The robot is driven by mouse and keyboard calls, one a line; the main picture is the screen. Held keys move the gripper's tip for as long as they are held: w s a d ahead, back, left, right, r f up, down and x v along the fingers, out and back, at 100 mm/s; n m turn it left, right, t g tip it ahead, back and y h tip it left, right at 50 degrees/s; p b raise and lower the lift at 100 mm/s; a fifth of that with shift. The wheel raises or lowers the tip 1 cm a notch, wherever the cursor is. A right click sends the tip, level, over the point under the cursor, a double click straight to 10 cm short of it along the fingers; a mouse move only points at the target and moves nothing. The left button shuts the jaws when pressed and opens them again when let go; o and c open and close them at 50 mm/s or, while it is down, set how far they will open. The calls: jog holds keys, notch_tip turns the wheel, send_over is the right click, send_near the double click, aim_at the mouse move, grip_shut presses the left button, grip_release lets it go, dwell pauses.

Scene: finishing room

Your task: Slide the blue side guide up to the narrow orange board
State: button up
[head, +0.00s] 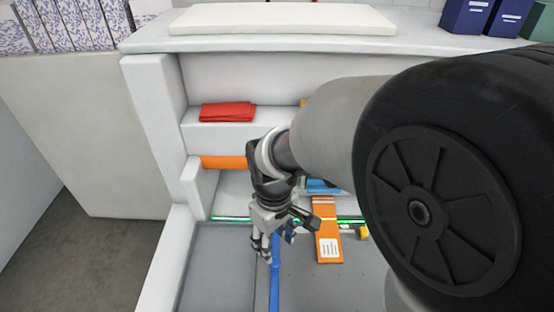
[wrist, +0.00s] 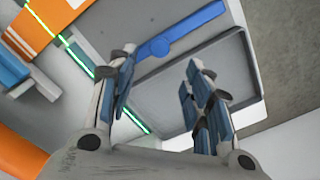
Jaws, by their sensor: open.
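The blue side guide (head: 275,285) is a long blue bar on the grey bed, running toward the front edge. It also shows beyond my fingers in the wrist view (wrist: 195,28), with a round knob on it. The narrow orange board (head: 328,240) with a white label lies to the right of the guide, with a clear gap between them. It shows at the upper left of the wrist view (wrist: 32,22). My gripper (head: 274,246) is open and empty, over the far end of the guide. In the wrist view its fingers (wrist: 160,62) are spread apart. Contact with the guide cannot be told.
A green light strip (head: 232,218) crosses the back of the bed. An orange roll (head: 224,162) and a folded red cloth (head: 228,112) lie behind it. A small yellow item (head: 363,232) is right of the board. The grey bed left of the guide is bare.

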aim_at(275, 261)
notch_tip(275, 261, down, 9)
jog(key=b, duration=0.2)
jog(key=shift+b, duration=0.3)
jog(key=shift+c, duration=0.3)
grip_shut()
jog(key=shift+d, duration=0.1)
